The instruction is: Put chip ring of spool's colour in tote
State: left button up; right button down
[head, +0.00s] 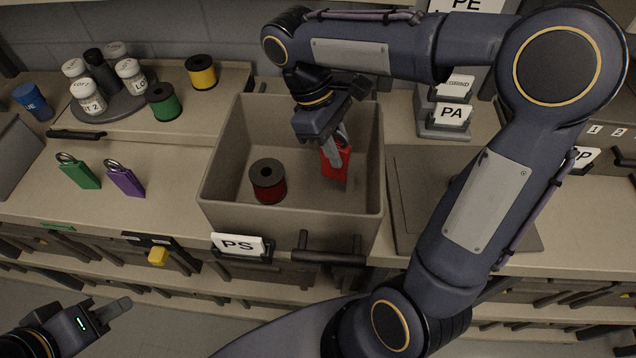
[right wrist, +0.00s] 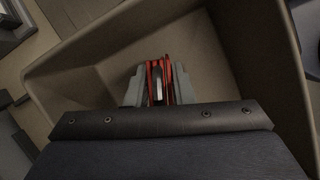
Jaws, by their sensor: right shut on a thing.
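A tan tote (head: 290,222) stands on the counter with a PS card on its front. A spool with red winding (head: 268,187) stands upright inside it at the left. My right gripper (head: 337,143) reaches down into the tote and is shut on a red chip ring (head: 336,165), which hangs to the right of the spool. The red chip ring (right wrist: 158,80) also shows between the fingers in the right wrist view, over the tote. Whether it touches the tote floor is unclear. A green chip ring (head: 79,172) and a purple chip ring (head: 126,179) lie on the counter at left. My left gripper (head: 118,308) is empty at lower left; its finger gap is unclear.
A green spool (head: 163,103) and a yellow spool (head: 202,72) stand on the back shelf beside a round tray (head: 110,108) of small jars. A blue container (head: 32,101) stands at far left. A flat grey panel (head: 410,200) lies right of the tote. The tote walls surround my right gripper.

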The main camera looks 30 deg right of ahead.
aim_at(336, 172)
notch_tip(336, 172, down, 8)
jog(key=shift+r, duration=0.2)
jog(key=shift+f, duration=0.15)
jog(key=c, duration=1.3)
grip_release()
jog(key=shift+o, duration=0.2)
jog(key=shift+r, duration=0.3)
jog(key=v, duration=1.1)
jog(key=shift+r, duration=0.35)
